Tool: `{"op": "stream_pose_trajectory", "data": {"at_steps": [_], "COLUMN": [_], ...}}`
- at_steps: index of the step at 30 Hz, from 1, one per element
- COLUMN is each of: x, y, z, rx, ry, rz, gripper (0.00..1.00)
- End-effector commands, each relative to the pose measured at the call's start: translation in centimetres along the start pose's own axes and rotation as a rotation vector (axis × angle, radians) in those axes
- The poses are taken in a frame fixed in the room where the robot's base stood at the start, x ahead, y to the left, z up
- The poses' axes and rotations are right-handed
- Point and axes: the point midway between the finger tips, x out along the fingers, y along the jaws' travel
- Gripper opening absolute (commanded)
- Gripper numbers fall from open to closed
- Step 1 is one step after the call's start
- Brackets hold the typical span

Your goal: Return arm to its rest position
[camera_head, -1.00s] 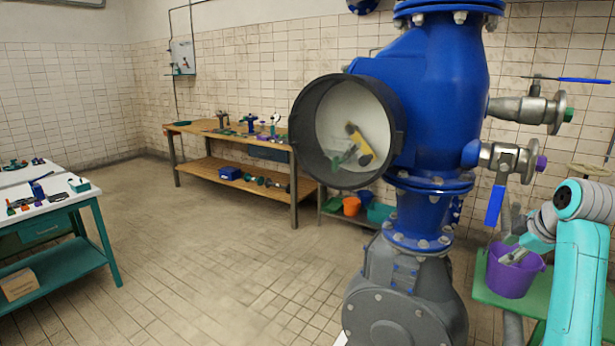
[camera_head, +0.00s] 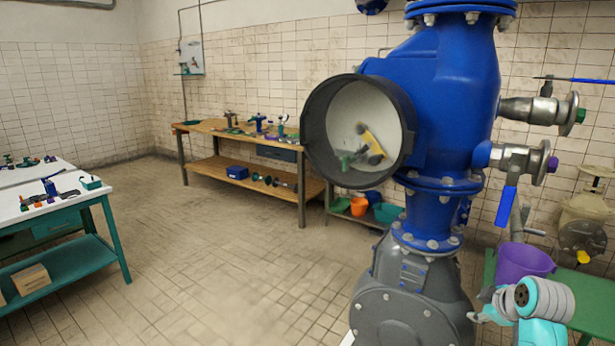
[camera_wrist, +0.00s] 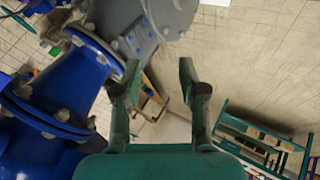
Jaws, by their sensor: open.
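My gripper (camera_wrist: 160,65) is open in the wrist view, with two dark green fingers apart and nothing between them. In the head view my teal arm (camera_head: 540,304) is low at the right edge, in front of a purple bucket (camera_head: 525,262). The gripper end points left toward the grey lower valve body (camera_head: 408,290) and is only partly clear there. In the wrist view, blue flanged pipe (camera_wrist: 75,70) and grey housing (camera_wrist: 155,25) lie close on the left and top.
A blue pipe (camera_head: 458,95) with a round open port (camera_head: 345,125) stands in the middle; yellow and green pieces show inside the port. The bucket stands on a green table (camera_head: 585,285). Wooden workbench (camera_head: 215,165) and white-topped table (camera_head: 60,205) stand left. The tiled floor between is clear.

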Motion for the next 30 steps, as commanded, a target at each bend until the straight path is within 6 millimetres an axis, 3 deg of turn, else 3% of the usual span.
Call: {"op": "stream_pose_trajectory", "data": {"at_steps": [1,6,14,23,30], "x": [1.2,3.7,5.4,4.0,0.6], "y": [-2.3,-8.5,-18.0,-28.3,-35.5], "z": [0.5,1.8,4.0,6.6,8.8], "rx": [0.023,0.111,0.238,0.372,0.471], "ry": [0.004,0.028,0.068,0.125,0.178], "rz": [0.003,0.042,0.097,0.154,0.191], "gripper": [0.42,0.42,0.42,0.42,0.42]}}
